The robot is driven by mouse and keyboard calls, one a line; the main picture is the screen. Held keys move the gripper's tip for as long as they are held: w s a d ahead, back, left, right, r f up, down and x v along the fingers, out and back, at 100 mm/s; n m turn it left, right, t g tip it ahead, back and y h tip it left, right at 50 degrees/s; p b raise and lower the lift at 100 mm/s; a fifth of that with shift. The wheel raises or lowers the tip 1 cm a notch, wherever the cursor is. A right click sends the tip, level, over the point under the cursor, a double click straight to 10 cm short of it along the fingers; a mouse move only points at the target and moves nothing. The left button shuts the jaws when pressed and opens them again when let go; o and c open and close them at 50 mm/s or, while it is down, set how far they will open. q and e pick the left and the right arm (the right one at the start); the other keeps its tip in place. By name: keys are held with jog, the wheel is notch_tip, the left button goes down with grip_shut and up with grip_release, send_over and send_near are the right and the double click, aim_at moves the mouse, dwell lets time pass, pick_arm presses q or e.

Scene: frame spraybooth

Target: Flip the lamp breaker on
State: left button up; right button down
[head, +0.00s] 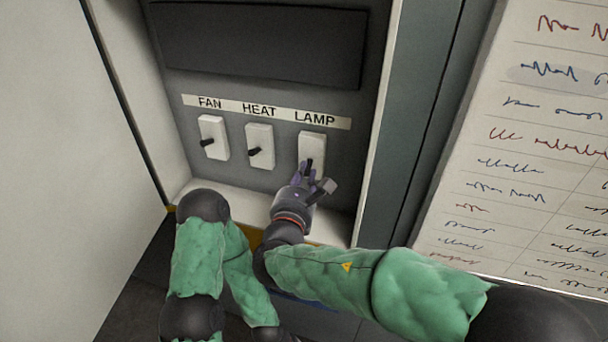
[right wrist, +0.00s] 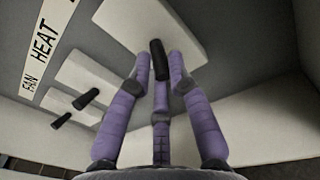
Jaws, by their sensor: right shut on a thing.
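The lamp breaker (head: 312,146) is a white plate with a black lever under the LAMP label, rightmost of three on the grey panel. In the right wrist view its black lever (right wrist: 158,58) stands out from the white plate between my fingertips. My right gripper (head: 309,172) is shut on this lever, its purple fingers around it; it also shows in the right wrist view (right wrist: 163,72). The fingers partly hide the lever in the head view, and its exact tilt is hard to tell. My left gripper is not in view.
The heat breaker (head: 260,142) and fan breaker (head: 212,136) sit left of the lamp breaker, levers sticking out. A label strip (head: 230,106) runs above. A pale ledge (head: 335,231) lies below the panel, and a written sheet (head: 540,150) stands to the right.

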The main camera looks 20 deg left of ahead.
aim_at(306, 174)
jog(key=r+g+p, duration=0.1)
jog(key=g, duration=0.2)
jog(key=r+g+p, duration=0.1)
jog(key=g+p, duration=0.1)
jog(key=g, duration=0.1)
jog(key=r+g+p, duration=0.1)
jog(key=g, duration=0.1)
jog(key=shift+w+d+m+g+p, duration=0.1)
jog(key=shift+w+m+g+p, duration=0.2)
jog(key=shift+g, duration=0.6)
dwell(0.3)
jog(key=c, duration=1.2)
grip_release()
jog(key=shift+c, duration=0.2)
jog(key=shift+d+r, duration=0.1)
jog(key=shift+r, duration=0.3)
